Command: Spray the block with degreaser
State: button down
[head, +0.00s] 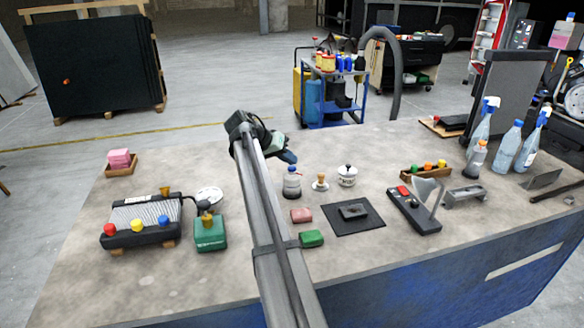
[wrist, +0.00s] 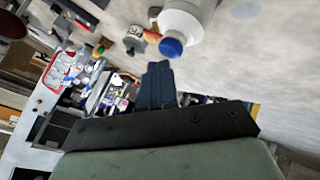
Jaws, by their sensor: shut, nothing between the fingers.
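Spray bottles with blue and white heads (head: 533,142) (head: 484,122) stand upright at the right end of the workbench, with a blue-capped clear bottle (head: 507,147) between them. I cannot read which holds degreaser. A dark metal block (head: 354,211) lies on a black mat (head: 358,226) right of the bench's middle; it looks like the block, though a pink block (head: 301,215) and a green one (head: 311,239) lie nearby. My gripper (head: 289,157) is shut and empty over the bench's far side, well left of the spray bottles. Its fingers (wrist: 160,85) show in the wrist view.
A white-bodied bottle with a blue cap (head: 292,182) stands close to my gripper and also shows in the wrist view (wrist: 186,22). A white lidded pot (head: 347,175), a device with a tilted plate (head: 414,208) and a tray (head: 425,171) lie to the right.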

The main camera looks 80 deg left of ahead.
aim_at(289, 168)
jog(key=shift+f, duration=0.2)
dwell(0.4)
jog(key=shift+f, duration=0.3)
jog(key=shift+r, duration=0.6)
dwell(0.3)
jog(key=shift+r, duration=2.9)
dwell(0.4)
jog(key=shift+f, duration=3)
